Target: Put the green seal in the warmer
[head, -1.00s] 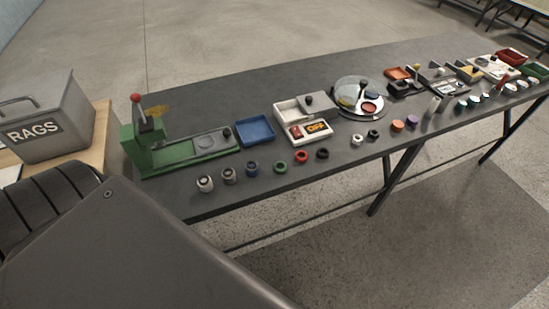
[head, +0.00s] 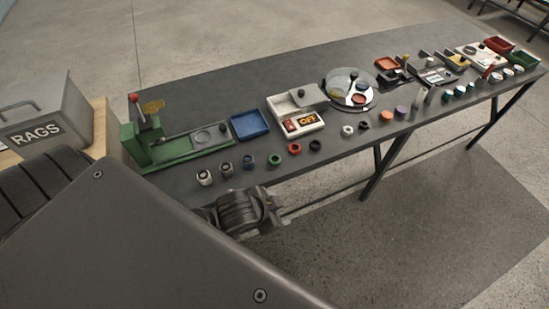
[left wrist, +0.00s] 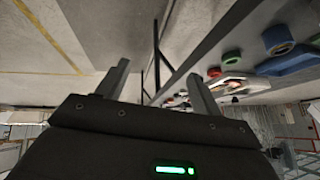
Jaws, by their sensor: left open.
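The green seal (head: 275,160), a small ring, lies on the dark table near its front edge, left of a red ring. It also shows in the left wrist view (left wrist: 231,58). The warmer (head: 290,112) is a white box behind the seals, with a red switch and an orange "OFF" display. Its well looks open, with a lid plate (head: 313,97) with a knob at its right. My left gripper (head: 268,212) is in front of the table edge, apart from the green seal; in the left wrist view its fingers (left wrist: 158,75) are spread and empty. My right gripper is out of view.
Red (head: 295,149) and black (head: 315,145) rings lie right of the green seal; a blue piece (head: 248,166) lies left. A green press (head: 150,140) and a blue tray (head: 250,124) stand left of the warmer. The table's back strip is clear.

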